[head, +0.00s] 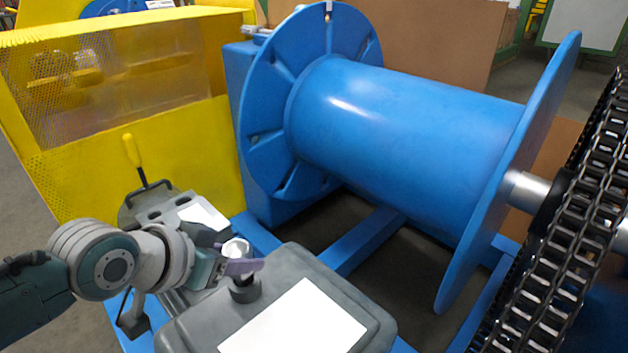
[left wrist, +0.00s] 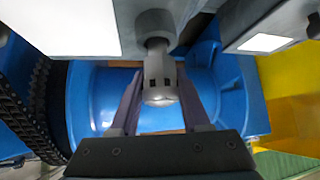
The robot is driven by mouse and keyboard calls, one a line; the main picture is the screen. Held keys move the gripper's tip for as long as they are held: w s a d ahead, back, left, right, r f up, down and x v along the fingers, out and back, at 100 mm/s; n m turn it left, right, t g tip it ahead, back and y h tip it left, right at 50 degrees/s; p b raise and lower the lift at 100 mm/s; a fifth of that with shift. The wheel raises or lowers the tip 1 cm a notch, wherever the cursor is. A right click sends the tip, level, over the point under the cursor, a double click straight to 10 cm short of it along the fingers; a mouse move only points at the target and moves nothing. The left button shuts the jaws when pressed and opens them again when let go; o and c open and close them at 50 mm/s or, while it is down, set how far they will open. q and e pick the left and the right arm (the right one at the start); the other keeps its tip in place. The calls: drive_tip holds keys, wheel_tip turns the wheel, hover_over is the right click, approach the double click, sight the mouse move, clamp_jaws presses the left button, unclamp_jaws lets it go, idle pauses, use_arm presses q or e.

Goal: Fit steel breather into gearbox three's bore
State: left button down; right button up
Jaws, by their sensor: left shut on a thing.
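The steel breather (head: 237,248) is a short pale metal cap on a narrower dark stem. My left gripper (head: 232,257) is shut on it, with one finger on each side. The breather is above the round dark boss (head: 245,291) on top of the grey gearbox (head: 365,300). In the left wrist view the slotted breather (left wrist: 160,80) lies between the fingers, its stem pointing at the boss (left wrist: 155,22). The stem meets or overlaps the boss; I cannot tell how deep it sits. The bore's opening is hidden. My right gripper is not in view.
A large blue drum (head: 410,130) stands behind the gearbox on a blue frame. A black chain (head: 575,235) runs at the right. A yellow guard (head: 95,165) and a yellow-handled lever (head: 132,152) are at the left, close to my left arm.

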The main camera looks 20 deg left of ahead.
use_arm(q)
drive_tip(key=shift+f+b, duration=0.8)
drive_tip(key=shift+f, duration=0.2)
drive_tip(key=shift+c, duration=1.4)
unclamp_jaws()
drive_tip(key=p+v, duration=0.5)
drive_tip(key=v, duration=0.5)
drive_tip(key=shift+p, duration=0.35)
drive_tip(key=shift+w, duration=0.1)
